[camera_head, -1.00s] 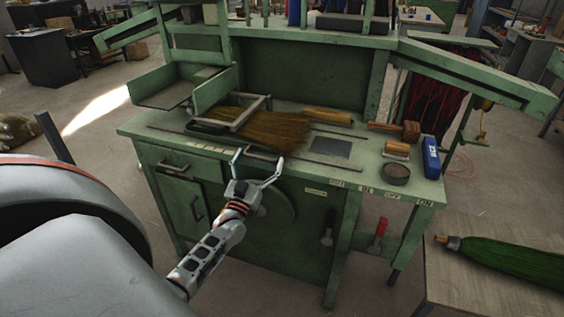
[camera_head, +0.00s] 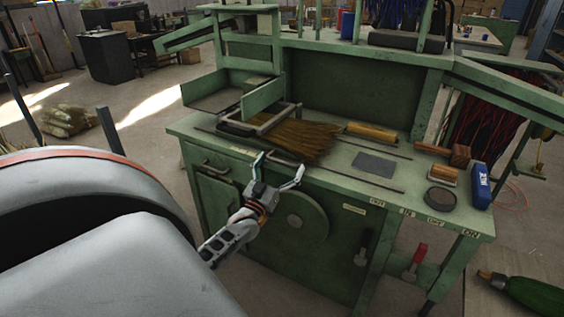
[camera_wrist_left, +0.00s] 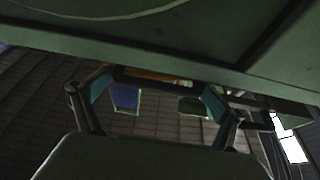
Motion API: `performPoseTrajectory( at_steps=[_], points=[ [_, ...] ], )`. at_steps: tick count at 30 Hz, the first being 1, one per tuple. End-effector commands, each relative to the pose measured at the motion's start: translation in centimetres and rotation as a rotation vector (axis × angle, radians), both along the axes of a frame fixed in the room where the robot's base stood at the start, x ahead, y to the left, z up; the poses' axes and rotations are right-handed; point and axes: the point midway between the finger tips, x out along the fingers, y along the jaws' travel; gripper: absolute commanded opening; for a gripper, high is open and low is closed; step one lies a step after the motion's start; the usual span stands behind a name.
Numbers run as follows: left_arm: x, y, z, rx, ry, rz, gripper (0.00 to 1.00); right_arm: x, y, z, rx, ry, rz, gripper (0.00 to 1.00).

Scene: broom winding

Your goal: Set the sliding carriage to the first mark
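The sliding carriage appears to be the metal frame (camera_head: 268,122) with a dark base at the left of the green bench top. Straw bristles (camera_head: 303,138) extend right from it. A pale marked strip (camera_head: 242,151) runs along the bench's front edge below it; its marks are too small to read. My left gripper (camera_head: 280,166) is open and empty at the bench's front edge, below the straw and apart from the carriage. In the left wrist view its two fingers (camera_wrist_left: 155,103) are spread, with the bench's green surface above. My right gripper is not in view.
The bench top (camera_head: 345,182) also holds a yellow roller (camera_head: 371,131), a wooden mallet (camera_head: 445,151), a dark round tin (camera_head: 441,198) and a blue box (camera_head: 481,187). A round wheel plate (camera_head: 305,225) is on the front panel. A green broom (camera_head: 537,295) lies at lower right.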

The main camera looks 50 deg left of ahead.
Motion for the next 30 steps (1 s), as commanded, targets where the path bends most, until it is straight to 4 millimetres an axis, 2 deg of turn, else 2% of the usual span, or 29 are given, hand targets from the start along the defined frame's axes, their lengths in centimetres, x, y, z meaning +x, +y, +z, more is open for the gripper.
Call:
performPoseTrajectory(
  at_steps=[11, 14, 24, 30],
  points=[
    [-0.5, -0.2, -0.3, 0.002, 0.003, 0.0, 1.0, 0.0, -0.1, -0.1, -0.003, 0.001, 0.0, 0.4],
    [-1.5, -0.5, -0.9, 0.001, 0.004, 0.0, 1.0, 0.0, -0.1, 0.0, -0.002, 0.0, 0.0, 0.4],
    [-7.5, -2.4, -3.4, 0.001, 0.004, 0.001, 1.0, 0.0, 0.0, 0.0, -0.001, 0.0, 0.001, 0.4],
    [-9.8, -3.1, -4.3, 0.001, 0.001, 0.0, 1.0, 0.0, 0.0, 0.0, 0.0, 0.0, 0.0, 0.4]
  ],
)
